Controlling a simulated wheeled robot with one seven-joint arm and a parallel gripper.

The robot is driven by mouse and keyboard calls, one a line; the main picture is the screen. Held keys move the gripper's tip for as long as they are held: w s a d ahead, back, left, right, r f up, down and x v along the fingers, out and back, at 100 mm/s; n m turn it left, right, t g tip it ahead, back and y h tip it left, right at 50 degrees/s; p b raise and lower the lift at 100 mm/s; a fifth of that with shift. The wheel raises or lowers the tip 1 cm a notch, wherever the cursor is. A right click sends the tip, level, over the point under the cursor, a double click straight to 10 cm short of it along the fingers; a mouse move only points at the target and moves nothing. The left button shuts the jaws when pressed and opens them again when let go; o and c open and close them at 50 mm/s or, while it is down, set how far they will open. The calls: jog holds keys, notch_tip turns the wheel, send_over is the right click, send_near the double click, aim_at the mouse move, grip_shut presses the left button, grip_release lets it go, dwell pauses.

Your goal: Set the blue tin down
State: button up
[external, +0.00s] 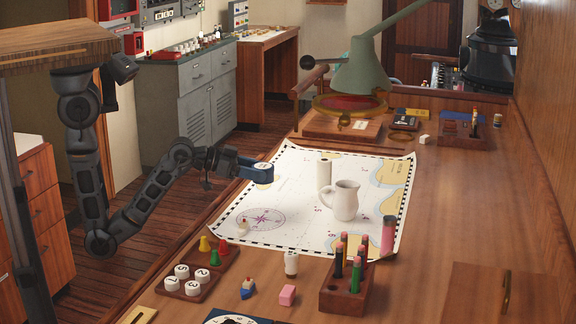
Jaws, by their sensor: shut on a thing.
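My gripper (246,168) reaches in from the left over the far left edge of the chart (290,185). It is shut on the blue tin (262,175), which is dark blue with a pale round top. The tin looks upright and close above the chart; I cannot tell whether it touches. The gripper's fingers are small and partly merge with the tin in this view.
A white mug (344,201) and a pale cylinder (324,172) stand on the chart, right of the tin. A green lamp (360,68) stands behind. Nearer are a wooden pencil block (345,300) and a tray of game pieces (203,272). The right side of the table is mostly clear.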

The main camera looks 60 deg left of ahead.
send_over(262, 198)
jog(key=f, duration=0.5)
jog(key=shift+s+d+f, duration=0.1)
jog(key=shift+s+d, duration=0.05)
jog(key=shift+d, duration=0.05)
jog(key=shift+a+f, duration=0.1)
jog(key=shift+f, duration=1.95)
jog(key=shift+f, duration=0.1)
jog(key=o, duration=1.1)
jog(key=v, duration=1.2)
